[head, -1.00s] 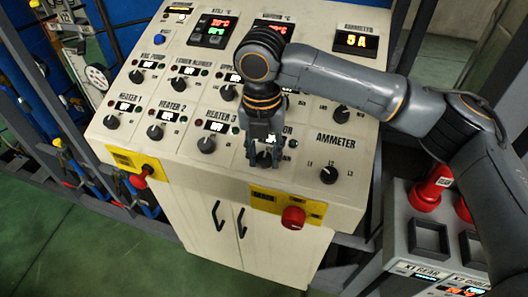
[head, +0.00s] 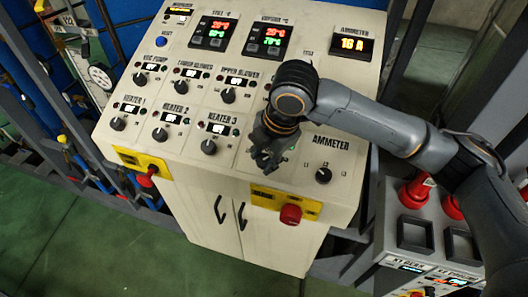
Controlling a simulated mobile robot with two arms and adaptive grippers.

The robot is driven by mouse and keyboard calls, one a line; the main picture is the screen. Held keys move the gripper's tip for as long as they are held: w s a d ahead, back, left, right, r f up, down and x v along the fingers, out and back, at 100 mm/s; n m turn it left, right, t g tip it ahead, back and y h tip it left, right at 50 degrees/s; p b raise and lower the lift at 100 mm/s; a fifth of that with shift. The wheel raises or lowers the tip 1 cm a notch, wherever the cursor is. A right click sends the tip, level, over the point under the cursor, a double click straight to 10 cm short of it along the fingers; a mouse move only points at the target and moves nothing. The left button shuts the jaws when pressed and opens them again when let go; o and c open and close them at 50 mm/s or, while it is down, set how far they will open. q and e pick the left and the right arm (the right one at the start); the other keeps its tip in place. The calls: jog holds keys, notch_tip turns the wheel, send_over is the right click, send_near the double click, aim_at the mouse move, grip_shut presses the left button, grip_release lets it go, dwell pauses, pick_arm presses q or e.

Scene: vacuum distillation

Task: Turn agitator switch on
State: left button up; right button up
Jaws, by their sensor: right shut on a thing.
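The control panel (head: 235,145) is a cream sloped desk with rows of black knobs. My right gripper (head: 266,163) points down at the bottom row, between the Heater 3 knob (head: 209,147) and the ammeter knob (head: 323,175). It is shut on the knob there, taken as the agitator switch, which its fingers almost fully hide. The label above that knob is covered by my wrist, so its setting cannot be read. A small green light (head: 292,147) shows right beside the gripper. My left gripper is out of view.
The ammeter display (head: 352,45) reads 16 A. A red emergency button (head: 290,214) on a yellow plate sits just below the gripper. Another red knob (head: 146,180) is at the lower left. A grey box with red buttons (head: 416,192) stands at the right.

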jog(key=shift+m+t, duration=0.4)
jog(key=shift+m, duration=0.7)
jog(key=o, duration=1.2)
jog(key=shift+c, duration=0.2)
jog(key=shift+d, duration=0.1)
jog(key=v, duration=1.2)
jog(key=shift+d, duration=0.15)
jog(key=shift+s+f, duration=0.1)
jog(key=shift+f, duration=0.05)
